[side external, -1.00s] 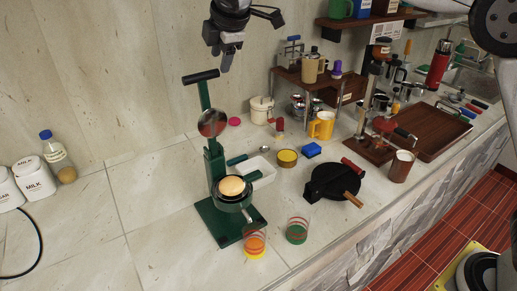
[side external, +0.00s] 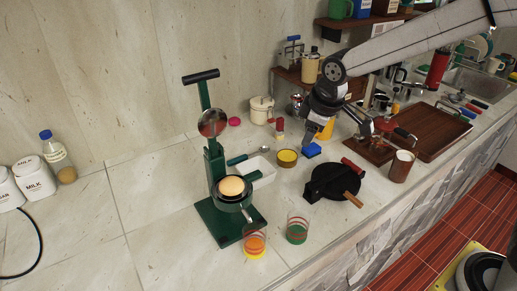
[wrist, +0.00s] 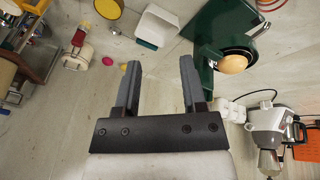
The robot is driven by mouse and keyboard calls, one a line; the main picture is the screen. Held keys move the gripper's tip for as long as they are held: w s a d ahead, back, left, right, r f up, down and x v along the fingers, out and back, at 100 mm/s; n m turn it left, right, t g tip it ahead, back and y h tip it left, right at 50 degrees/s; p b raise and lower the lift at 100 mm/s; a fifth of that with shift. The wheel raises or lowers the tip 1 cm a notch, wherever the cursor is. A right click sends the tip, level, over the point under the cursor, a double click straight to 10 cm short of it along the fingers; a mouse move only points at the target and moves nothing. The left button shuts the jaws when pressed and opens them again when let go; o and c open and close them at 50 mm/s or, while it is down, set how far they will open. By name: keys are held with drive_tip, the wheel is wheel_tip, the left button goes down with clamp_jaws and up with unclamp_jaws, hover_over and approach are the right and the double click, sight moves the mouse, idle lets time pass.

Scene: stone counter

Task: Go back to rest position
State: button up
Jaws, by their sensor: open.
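My gripper (side external: 306,137) hangs with its fingers down over the middle of the counter, just above and behind the blue block (side external: 312,150) in the side view. How far above the block it is, I cannot tell exactly. In the wrist view my gripper (wrist: 159,75) has its two dark fingers spread apart, with nothing between them but bare counter and wall. My arm reaches in from the upper right and hides part of the shelf and the yellow mug behind it.
The green press (side external: 215,165) stands left, with an orange half on its cup. Two striped glasses (side external: 297,230) sit in front. A black waffle iron (side external: 333,181), yellow bowl (side external: 287,157) and white tray (side external: 262,168) lie nearby. The wooden shelf (side external: 285,75) stands behind.

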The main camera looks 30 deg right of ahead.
drive_tip(key=s+d+f+m, duration=0.3)
drive_tip(key=s+f, duration=0.1)
drive_tip(key=s, duration=0.3)
drive_tip(key=s+d+f+m+g, duration=0.1)
drive_tip(key=s+f+m, duration=0.3)
drive_tip(key=s, duration=0.4)
drive_tip(key=shift+s+d+f, duration=0.15)
drive_tip(key=shift+d+f, duration=0.2)
drive_tip(key=shift+d, duration=0.55)
